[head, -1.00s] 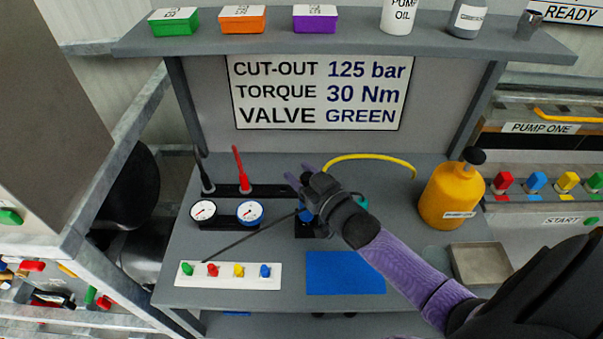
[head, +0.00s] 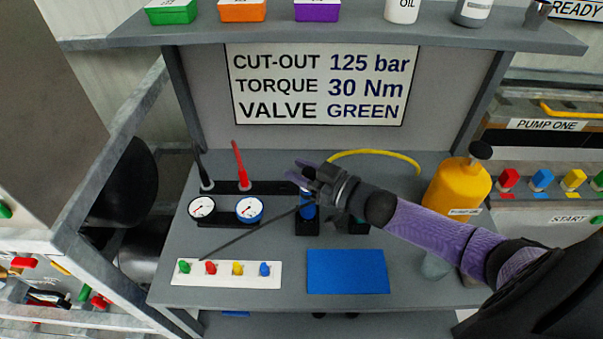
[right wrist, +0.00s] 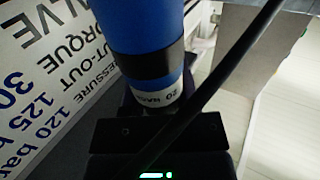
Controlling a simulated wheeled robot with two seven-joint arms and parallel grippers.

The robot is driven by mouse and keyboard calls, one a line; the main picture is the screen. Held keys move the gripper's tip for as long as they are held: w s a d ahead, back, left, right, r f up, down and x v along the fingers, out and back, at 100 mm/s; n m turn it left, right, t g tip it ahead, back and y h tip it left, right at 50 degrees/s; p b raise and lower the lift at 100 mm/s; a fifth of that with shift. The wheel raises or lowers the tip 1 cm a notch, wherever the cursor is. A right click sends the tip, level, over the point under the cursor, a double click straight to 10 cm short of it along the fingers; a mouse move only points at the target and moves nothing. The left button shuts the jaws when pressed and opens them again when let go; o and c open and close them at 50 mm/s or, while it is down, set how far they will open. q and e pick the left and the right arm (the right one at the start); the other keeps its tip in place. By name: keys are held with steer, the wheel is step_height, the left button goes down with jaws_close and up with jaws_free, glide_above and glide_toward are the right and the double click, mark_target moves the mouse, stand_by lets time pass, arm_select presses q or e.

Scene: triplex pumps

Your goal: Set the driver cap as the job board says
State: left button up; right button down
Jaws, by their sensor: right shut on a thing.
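The job board (head: 318,88) on the bench's back panel reads CUT-OUT 125 bar, TORQUE 30 Nm, VALVE GREEN. A blue driver (head: 307,209) stands in a black holder (head: 307,229) at mid-bench. My right gripper (head: 303,174) is at the driver's top and is shut on its cap, which the fingers hide. In the right wrist view the blue driver body (right wrist: 145,25) has a black band and a white label (right wrist: 155,97); the label seems to show 20, the rest unclear. My left gripper is not in view.
Two gauges (head: 249,210) and a strip of coloured valve knobs (head: 225,273) lie to the left. A thin black rod (head: 250,232) slants from the blue driver. A blue mat (head: 346,272) is in front. A yellow oil can (head: 455,190) stands right.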

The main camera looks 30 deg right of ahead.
steer(key=n+g+y+b, duration=0.1)
steer(key=y, duration=0.1)
steer(key=n+g+y+b, duration=0.3)
steer(key=b, duration=0.1)
steer(key=shift+s+a+n+g+y, duration=0.2)
steer(key=shift+a+n+g+y, duration=0.1)
steer(key=shift+n+y, duration=0.1)
steer(key=shift+c, duration=1.7)
jaws_free()
